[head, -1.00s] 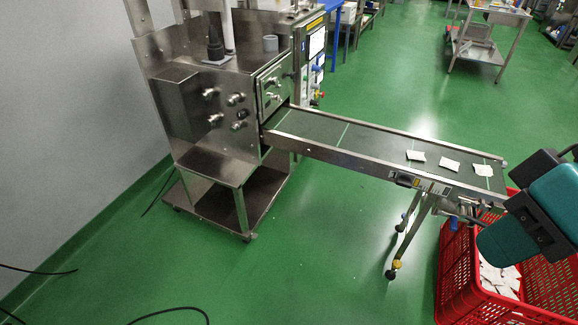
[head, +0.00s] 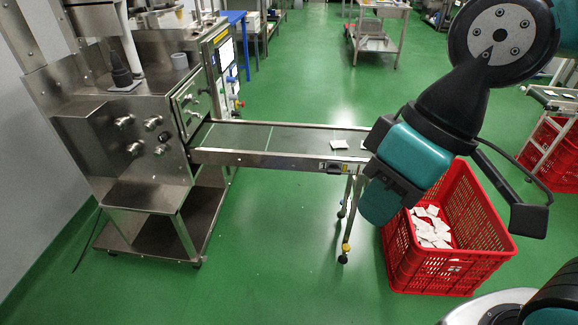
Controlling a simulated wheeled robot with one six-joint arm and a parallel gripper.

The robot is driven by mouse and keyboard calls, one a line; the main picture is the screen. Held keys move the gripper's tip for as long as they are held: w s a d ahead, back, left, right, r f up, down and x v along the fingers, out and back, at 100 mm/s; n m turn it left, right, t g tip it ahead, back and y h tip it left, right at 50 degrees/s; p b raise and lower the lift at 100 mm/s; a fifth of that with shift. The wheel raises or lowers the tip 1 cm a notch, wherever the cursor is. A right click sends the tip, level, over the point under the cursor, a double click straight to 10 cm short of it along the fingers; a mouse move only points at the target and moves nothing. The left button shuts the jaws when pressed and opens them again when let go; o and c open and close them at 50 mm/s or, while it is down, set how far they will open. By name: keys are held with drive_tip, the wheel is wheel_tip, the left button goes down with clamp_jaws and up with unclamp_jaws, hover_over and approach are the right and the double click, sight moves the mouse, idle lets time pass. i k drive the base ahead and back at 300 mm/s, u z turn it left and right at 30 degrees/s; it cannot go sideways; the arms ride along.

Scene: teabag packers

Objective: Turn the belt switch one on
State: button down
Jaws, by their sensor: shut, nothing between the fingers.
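The belt (head: 290,138) runs right from the steel machine. A small dark control box (head: 336,168) sits on its near side rail, with a pale label beside it. It may carry the belt switch; no switch lever or its position can be made out. My teal and black arm covers the belt's right end.
The machine front has several knobs (head: 135,148). A red crate (head: 410,272) with white teabags stands below the belt's right end. Teabags (head: 339,145) lie on the belt. Green floor (head: 275,240) before the belt is clear.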

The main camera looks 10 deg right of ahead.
sight(334, 169)
drive_tip(key=u, duration=0.45)
drive_tip(key=k, duration=0.55)
drive_tip(key=u, duration=0.95)
drive_tip(key=k, duration=0.75)
drive_tip(key=u, duration=0.35)
drive_tip(key=i, duration=1)
drive_tip(key=z, duration=1.25)
drive_tip(key=i, duration=0.8)
drive_tip(key=z, duration=0.6)
